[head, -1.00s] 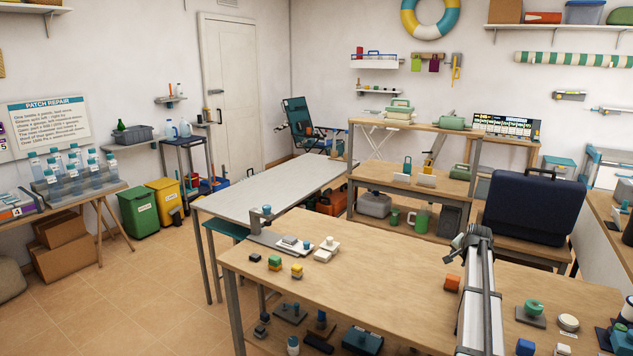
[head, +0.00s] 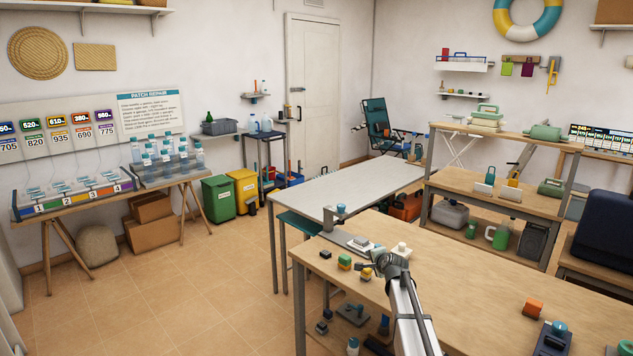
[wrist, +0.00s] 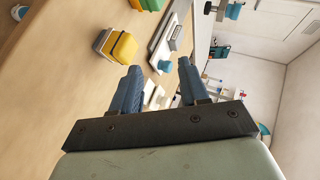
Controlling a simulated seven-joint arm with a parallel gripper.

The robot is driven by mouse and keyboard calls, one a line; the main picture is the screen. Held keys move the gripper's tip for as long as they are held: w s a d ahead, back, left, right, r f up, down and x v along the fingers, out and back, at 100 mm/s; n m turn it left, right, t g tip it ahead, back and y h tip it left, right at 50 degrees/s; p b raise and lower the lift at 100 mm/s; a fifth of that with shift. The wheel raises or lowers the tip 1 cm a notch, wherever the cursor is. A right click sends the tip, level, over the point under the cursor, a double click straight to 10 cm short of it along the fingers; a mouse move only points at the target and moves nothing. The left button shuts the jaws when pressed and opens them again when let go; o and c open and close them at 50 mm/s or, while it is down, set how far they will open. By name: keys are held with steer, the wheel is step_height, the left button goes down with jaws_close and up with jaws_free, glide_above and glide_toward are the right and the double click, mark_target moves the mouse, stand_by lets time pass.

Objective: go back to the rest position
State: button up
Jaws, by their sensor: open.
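My gripper (wrist: 158,90) shows in the wrist view with its two blue-grey fingers apart and nothing between them. In the head view, my gripper (head: 388,262) is at the end of my arm, above the wooden workbench (head: 470,285). It is just right of a small yellow-topped block (head: 366,273). The same yellow block (wrist: 122,46) shows in the wrist view, left of the fingers and apart from them. The fingertips are hard to make out in the head view.
A green-topped block (head: 344,262) and a black block (head: 325,254) stand on the bench's left part. A grey plate with a blue-topped post (head: 340,210) is at its far left corner. The bench's middle is clear.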

steer(key=shift+y, duration=0.4)
steer(key=a, duration=0.2)
steer(key=a+f, duration=0.1)
steer(key=a, duration=0.2)
steer(key=s+a, duration=0.1)
steer(key=a, duration=0.1)
steer(key=shift+a+f, duration=0.2)
steer(key=shift+a, duration=0.05)
steer(key=s+a+f+n+g, duration=0.1)
steer(key=s+f+n+g, duration=0.7)
steer(key=s+f, duration=2.3)
steer(key=s+d+f+n+g+h, duration=0.1)
steer(key=s+f+n+g, duration=0.1)
steer(key=s, duration=1.1)
steer(key=s+d+f+n+g+h, duration=0.1)
steer(key=s+f+g, duration=0.4)
steer(key=s, duration=0.9)
steer(key=s+d+f+n+g+h, duration=0.1)
steer(key=s+d+f+n+g, duration=0.1)
steer(key=s, duration=1.2)
step_height(320, 180, down, 3)
steer(key=shift+d+r+n+g, duration=0.15)
steer(key=shift+d+n+g, duration=0.25)
steer(key=shift+d+g, duration=0.45)
steer(key=shift+s+a, duration=0.1)
steer(key=shift+a, duration=0.05)
